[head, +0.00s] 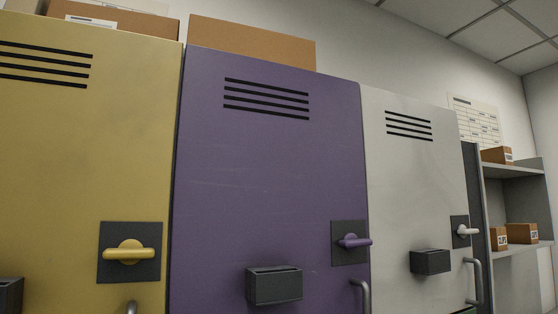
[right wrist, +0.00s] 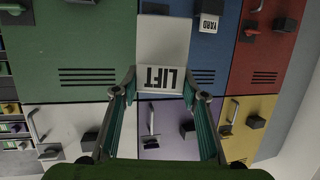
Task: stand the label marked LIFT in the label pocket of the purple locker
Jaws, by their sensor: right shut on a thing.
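The purple locker (head: 265,170) stands in the middle of the head view. Its dark label pocket (head: 274,287) is low on the door, left of the handle, and I see no label standing in it. In the right wrist view the purple locker (right wrist: 165,148) shows low in the middle, with its pocket (right wrist: 187,131) near the right finger. My right gripper (right wrist: 160,88) is shut on the white LIFT label (right wrist: 162,78), whose lettering appears upside down in that view. Neither gripper shows in the head view, and my left gripper is out of sight.
A yellow locker (head: 75,150) is left of the purple one, a white locker (head: 410,180) right of it. Purple latch (head: 352,242) sticks out beside the pocket. The right wrist view shows green (right wrist: 80,50), blue (right wrist: 205,55) and red (right wrist: 262,60) lockers; a YARD label (right wrist: 209,23) is on the blue.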

